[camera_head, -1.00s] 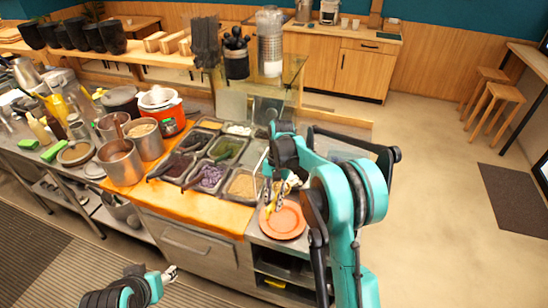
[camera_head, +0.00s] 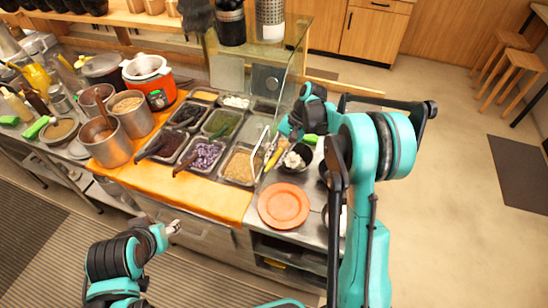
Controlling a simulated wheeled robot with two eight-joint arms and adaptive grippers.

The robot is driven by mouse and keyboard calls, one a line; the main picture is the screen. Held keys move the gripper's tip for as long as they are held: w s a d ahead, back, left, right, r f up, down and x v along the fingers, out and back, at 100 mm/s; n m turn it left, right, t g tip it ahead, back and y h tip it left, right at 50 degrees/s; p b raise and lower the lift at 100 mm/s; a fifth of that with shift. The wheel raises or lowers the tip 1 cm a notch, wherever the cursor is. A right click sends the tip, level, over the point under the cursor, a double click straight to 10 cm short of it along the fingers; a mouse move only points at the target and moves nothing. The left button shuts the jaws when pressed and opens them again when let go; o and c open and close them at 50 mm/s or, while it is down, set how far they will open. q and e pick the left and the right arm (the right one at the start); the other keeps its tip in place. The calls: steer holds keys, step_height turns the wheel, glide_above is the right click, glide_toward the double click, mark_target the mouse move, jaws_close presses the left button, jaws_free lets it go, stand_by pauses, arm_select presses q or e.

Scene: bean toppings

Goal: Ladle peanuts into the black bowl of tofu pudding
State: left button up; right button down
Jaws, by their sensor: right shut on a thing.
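The black bowl (camera_head: 294,168) with white tofu pudding stands on the counter just right of the peanut tray. The tan peanuts (camera_head: 238,166) fill a metal tray at the front right of the topping trays. My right gripper (camera_head: 279,147) is beside the bowl's left side, near the tray's right edge. It is shut on a slim yellow thing (camera_head: 273,157), seemingly the ladle's handle. The ladle's scoop and its contents cannot be made out. My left gripper (camera_head: 174,228) is low, in front of the counter, away from the trays. Its fingers are too small to read.
An orange plate (camera_head: 284,206) lies in front of the bowl. Trays of purple beans (camera_head: 203,156) and other toppings lie to the left, with dark handles sticking out. Metal pots (camera_head: 108,143) stand further left. A glass guard (camera_head: 294,58) rises behind.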

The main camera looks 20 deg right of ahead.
steer(key=f+t+y+b, duration=0.1)
steer(key=m+t+y+b, duration=0.1)
steer(key=shift+w+d+f+y, duration=0.1)
steer(key=shift+d+f+y, duration=0.15)
steer(key=shift+f+y, duration=0.1)
arm_select(q)
step_height(320, 180, down, 14)
steer(key=b, duration=1.1)
arm_select(e)
steer(key=shift+w+d+r+m+t+y, duration=0.35)
steer(key=shift+r+m+t+y, duration=0.4)
steer(key=shift+m+t, duration=1.1)
steer(key=shift+w+d+r+m+t+y, duration=0.35)
steer(key=shift+r+m+t+y, duration=0.35)
steer(key=shift+m+t, duration=1.2)
steer(key=shift+w+d+r+m+t+y, duration=0.3)
steer(key=shift+r+m+t+y, duration=0.7)
steer(key=shift+t, duration=1.45)
arm_select(q)
steer(key=shift+r, duration=0.2)
arm_select(e)
steer(key=shift+w+a+f+m, duration=0.1)
steer(key=shift+f+m, duration=0.15)
steer(key=shift+f, duration=0.05)
